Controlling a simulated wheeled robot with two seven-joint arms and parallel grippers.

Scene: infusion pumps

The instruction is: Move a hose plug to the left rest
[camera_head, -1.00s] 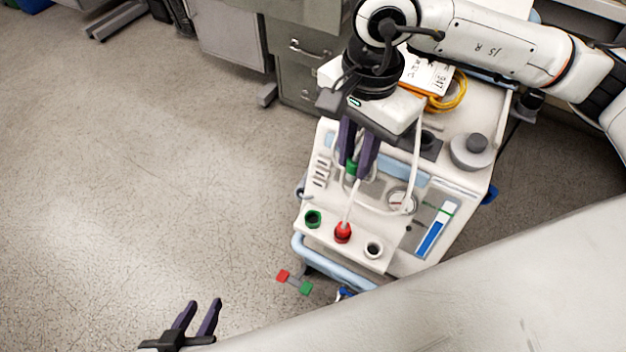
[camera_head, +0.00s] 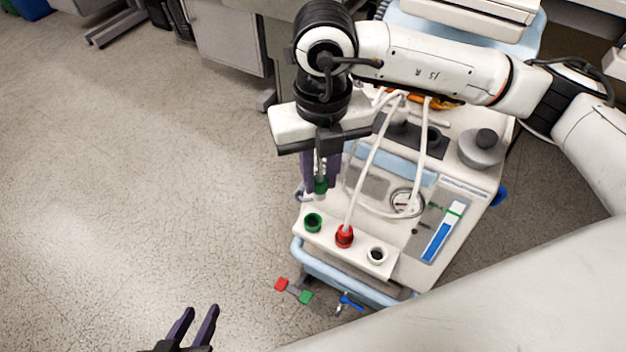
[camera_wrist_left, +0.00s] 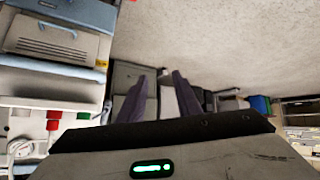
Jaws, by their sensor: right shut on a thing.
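My right gripper (camera_head: 320,185) points down, shut on the green hose plug (camera_head: 320,187). It holds the plug above the panel's left edge, just behind the left rest, apart from it. The left rest (camera_head: 313,222) is a green ring with a dark, empty opening. The middle rest holds a red plug (camera_head: 344,236) with a white hose (camera_head: 364,180). The right rest (camera_head: 377,255) is white-rimmed, with a dark opening. My left gripper (camera_head: 193,327) is open and empty over the floor at lower left; its fingers also show in the left wrist view (camera_wrist_left: 161,90).
The floor to the left is clear.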

